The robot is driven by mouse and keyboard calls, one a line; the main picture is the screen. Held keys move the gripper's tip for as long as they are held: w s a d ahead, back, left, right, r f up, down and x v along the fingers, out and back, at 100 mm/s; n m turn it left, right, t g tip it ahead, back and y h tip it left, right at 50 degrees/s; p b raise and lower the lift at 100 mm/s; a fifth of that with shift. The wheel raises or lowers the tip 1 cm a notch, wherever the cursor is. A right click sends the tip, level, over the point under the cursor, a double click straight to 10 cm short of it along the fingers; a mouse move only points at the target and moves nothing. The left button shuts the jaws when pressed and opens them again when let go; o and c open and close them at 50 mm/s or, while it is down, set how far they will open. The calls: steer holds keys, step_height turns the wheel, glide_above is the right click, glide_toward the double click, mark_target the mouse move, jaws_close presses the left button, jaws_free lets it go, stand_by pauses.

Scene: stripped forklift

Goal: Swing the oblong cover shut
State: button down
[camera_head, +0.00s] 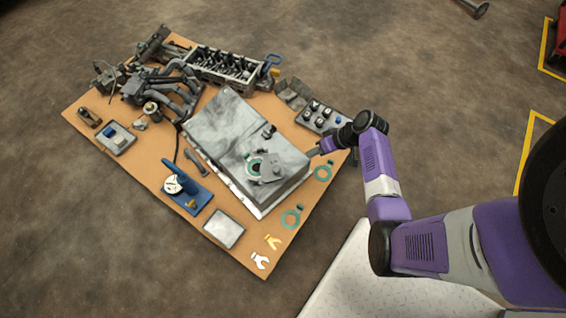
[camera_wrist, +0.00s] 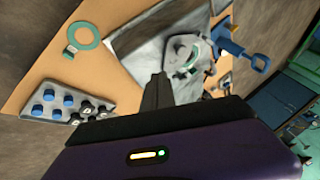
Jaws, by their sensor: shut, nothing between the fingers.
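A small grey oblong cover (camera_head: 270,168) lies on top of a large grey metal housing (camera_head: 228,125). It sits beside a teal ring (camera_head: 254,168) and overlaps part of it, so the ring is only partly covered. In the wrist view the cover (camera_wrist: 180,46) and teal ring (camera_wrist: 190,62) lie beyond my fingertips. My gripper (camera_head: 312,153) is at the right edge of the housing, to the right of the cover and apart from it. Its fingers (camera_wrist: 160,78) are shut and empty. Whether the fingertips touch the housing I cannot tell.
The tan board (camera_head: 150,165) is crowded. A block with several knobs (camera_head: 322,117) stands near my gripper. Loose teal rings (camera_head: 323,171) lie to the right. A blue-based gauge tool (camera_head: 186,188) and a flat grey plate (camera_head: 224,229) lie at the front. An engine block (camera_head: 222,66) stands behind.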

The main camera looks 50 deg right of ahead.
steer(key=b+x, duration=0.4)
steer(key=x, duration=0.6)
steer(key=shift+s+f, duration=0.1)
steer(key=shift+f, duration=0.05)
steer(key=shift+w+a+f, duration=0.1)
steer(key=shift+w+a, duration=0.2)
steer(key=shift+a, duration=0.25)
steer(key=shift+w+a, duration=0.3)
steer(key=shift+a, duration=0.25)
steer(key=shift+w+a+f, duration=0.1)
steer(key=shift+w+a, duration=0.3)
steer(key=shift+a, duration=0.25)
steer(key=shift+a, duration=0.15)
